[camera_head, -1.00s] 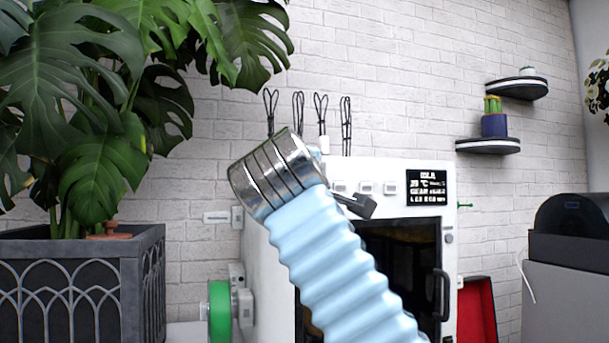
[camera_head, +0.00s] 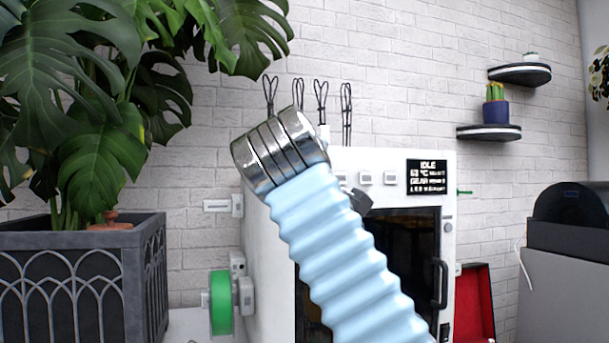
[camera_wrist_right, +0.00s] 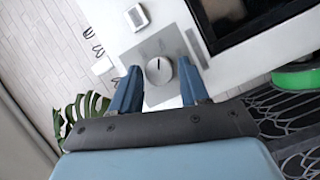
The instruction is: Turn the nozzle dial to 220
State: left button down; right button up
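The nozzle dial (camera_wrist_right: 158,71) is a round pale knob with a dark pointer line on a grey plate of the white printer. It shows in the right wrist view, its line near upright in the picture. My right gripper (camera_wrist_right: 160,65) is open, its blue fingers on either side of the dial with gaps showing; I cannot tell how far the tips are from the panel. In the head view my right arm hides the dial. The printer (camera_head: 390,158) has a display (camera_head: 427,177) reading IDLE, with smaller text hard to read. My left gripper is not in view.
Small square buttons (camera_head: 365,178) line the printer's top front above its dark door (camera_head: 405,250) with a handle (camera_head: 440,283). A green spool (camera_head: 220,303) hangs at its left side. A planter (camera_head: 140,290) stands left; a red open box (camera_head: 474,300) is at right.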

jog(key=shift+o, duration=1.1)
jog(key=s+a+r+b, duration=0.1)
jog(key=s+b, duration=0.2)
jog(key=s, duration=1)
jog(key=shift+s, duration=0.4)
jog(key=shift+a, duration=0.1)
